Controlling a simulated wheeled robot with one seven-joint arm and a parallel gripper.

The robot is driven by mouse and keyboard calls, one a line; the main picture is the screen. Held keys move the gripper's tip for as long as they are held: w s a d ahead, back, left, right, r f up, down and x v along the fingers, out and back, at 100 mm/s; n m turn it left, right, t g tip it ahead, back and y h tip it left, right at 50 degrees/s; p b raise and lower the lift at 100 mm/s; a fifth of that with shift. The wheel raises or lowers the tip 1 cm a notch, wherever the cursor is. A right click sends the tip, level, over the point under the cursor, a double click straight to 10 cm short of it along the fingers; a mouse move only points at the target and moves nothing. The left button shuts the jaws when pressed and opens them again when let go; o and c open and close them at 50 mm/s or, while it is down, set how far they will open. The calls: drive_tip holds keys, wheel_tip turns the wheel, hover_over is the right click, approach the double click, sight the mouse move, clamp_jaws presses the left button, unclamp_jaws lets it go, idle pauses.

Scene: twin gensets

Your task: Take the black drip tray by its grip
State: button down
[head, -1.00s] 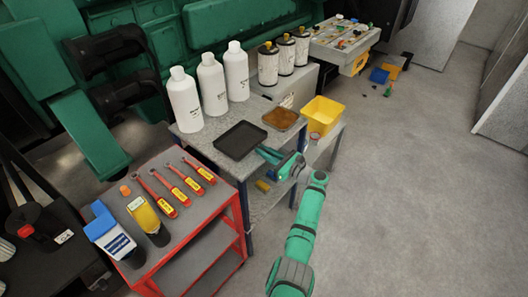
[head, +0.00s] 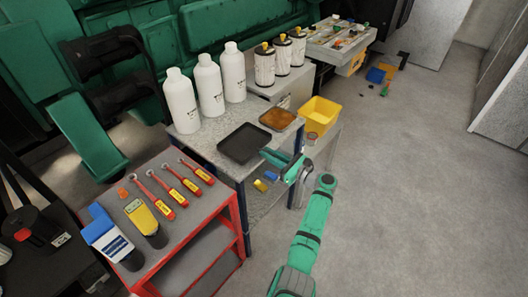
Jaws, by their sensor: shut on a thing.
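The black drip tray (head: 240,148) is a shallow, dark, square tray over the front of the grey bench top, in front of the white bottles. My gripper (head: 267,154) is at the tray's right front edge and is shut on it. The fingers and the grip itself are small and partly hidden, so the exact hold cannot be made out. I cannot tell whether the tray rests on the bench or is slightly above it.
A tray of brown material (head: 277,119) lies close behind the black tray. White bottles (head: 181,102) stand behind it. A yellow bin (head: 320,112) is at the right. A red cart (head: 238,222) with tools is at the front left. The floor at right is clear.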

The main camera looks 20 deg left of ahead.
drive_tip(key=v, duration=1.6)
drive_tip(key=shift+s, duration=0.15)
